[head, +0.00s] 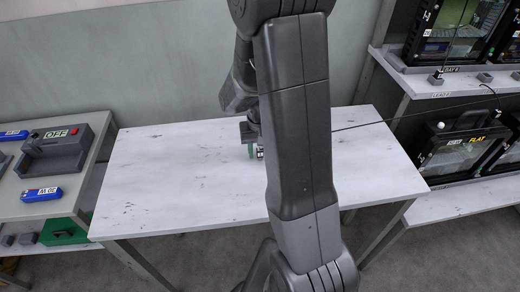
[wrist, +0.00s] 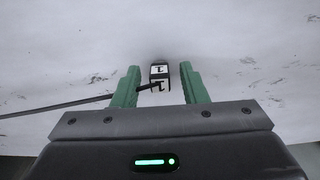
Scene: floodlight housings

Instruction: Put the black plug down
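The black plug (wrist: 159,71), with white labels marked "1", is between the two green fingers of my gripper (wrist: 160,68) in the wrist view. A gap shows on each side of it, so the fingers are open around it and not closed on it. The plug appears to be on the white table (head: 180,185); its underside is hidden. A dark cable (wrist: 60,104) runs from the plug to the left in the wrist view. In the head view my gripper (head: 254,151) is low over the table, and my arm hides much of it.
The cable (head: 375,123) stretches right toward the shelves, where black floodlight housings (head: 455,155) stand. At left, a side table holds a grey switch fixture (head: 58,150) marked "OFF" and a blue block (head: 41,195). The white table's left half is clear.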

